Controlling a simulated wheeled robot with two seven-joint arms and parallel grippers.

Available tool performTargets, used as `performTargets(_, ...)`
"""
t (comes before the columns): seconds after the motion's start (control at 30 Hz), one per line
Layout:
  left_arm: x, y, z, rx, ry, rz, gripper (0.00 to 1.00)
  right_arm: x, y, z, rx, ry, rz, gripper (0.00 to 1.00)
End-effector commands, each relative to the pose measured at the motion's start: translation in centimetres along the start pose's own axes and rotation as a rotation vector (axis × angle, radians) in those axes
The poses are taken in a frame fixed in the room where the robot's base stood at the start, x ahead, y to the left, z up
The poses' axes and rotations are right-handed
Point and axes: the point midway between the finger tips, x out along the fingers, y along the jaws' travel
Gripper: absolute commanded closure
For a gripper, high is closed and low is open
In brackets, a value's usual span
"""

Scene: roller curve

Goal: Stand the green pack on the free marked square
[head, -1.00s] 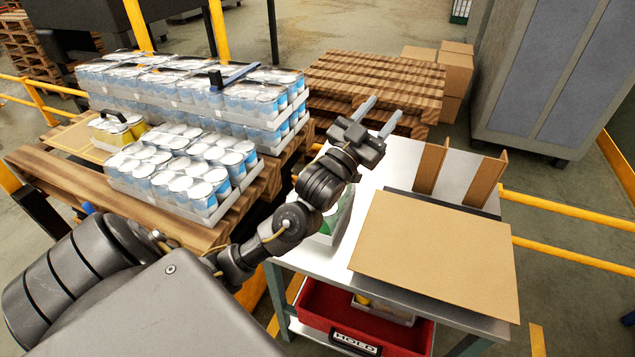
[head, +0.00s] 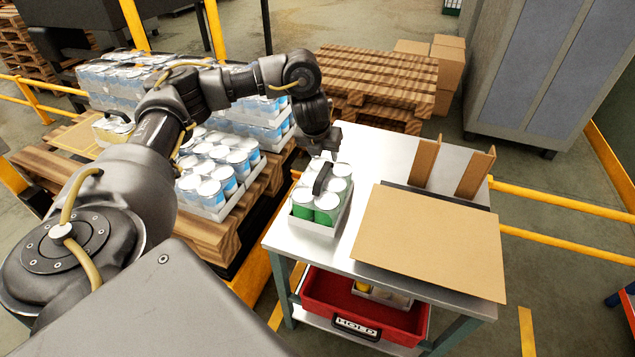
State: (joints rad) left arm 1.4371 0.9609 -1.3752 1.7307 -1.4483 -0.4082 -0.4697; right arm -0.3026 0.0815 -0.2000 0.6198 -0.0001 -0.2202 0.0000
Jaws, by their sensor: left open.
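The green pack (head: 327,216), green cans with white lids in a pale tray with a black carry handle, stands upright on the metal table, near its left side. My left gripper (head: 325,155) is open and empty, pointing down just above and behind the pack's handle. I cannot tell whether its fingers touch the pack. A tan sheet with a marked outline (head: 72,140) lies on the wooden pallet at the left; its bare part shows, and my left arm hides some of the area beside it. My right gripper is not in view.
Blue-and-white can packs (head: 215,178) fill much of the pallet, partly behind my arm. A cardboard sheet (head: 432,240) and upright cardboard pieces (head: 425,162) are on the table. A red bin (head: 365,312) sits below. Yellow rails run nearby.

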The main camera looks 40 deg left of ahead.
Motion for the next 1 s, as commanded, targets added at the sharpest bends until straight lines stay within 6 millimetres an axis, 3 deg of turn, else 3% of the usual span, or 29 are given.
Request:
performTargets(0.07,-0.1,1.2,-0.6,0.046,0.016,0.03,0.55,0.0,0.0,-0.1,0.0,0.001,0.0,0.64)
performTargets(0.23,0.1,1.8,-0.8,0.056,0.014,0.028,0.55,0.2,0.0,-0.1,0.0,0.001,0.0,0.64)
performTargets(0.5,4.3,1.7,-1.0,0.054,0.015,0.025,0.55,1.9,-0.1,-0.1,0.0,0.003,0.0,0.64)
performTargets(0.83,5.6,1.6,-0.8,0.057,0.013,0.025,0.55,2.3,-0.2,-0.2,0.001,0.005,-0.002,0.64)
performTargets(0.97,7.3,1.6,-1.2,0.056,0.018,0.024,0.55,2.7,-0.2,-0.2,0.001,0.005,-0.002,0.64)
performTargets(1.0,7.5,1.6,-1.1,0.055,0.017,0.026,0.55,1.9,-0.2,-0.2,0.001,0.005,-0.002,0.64)
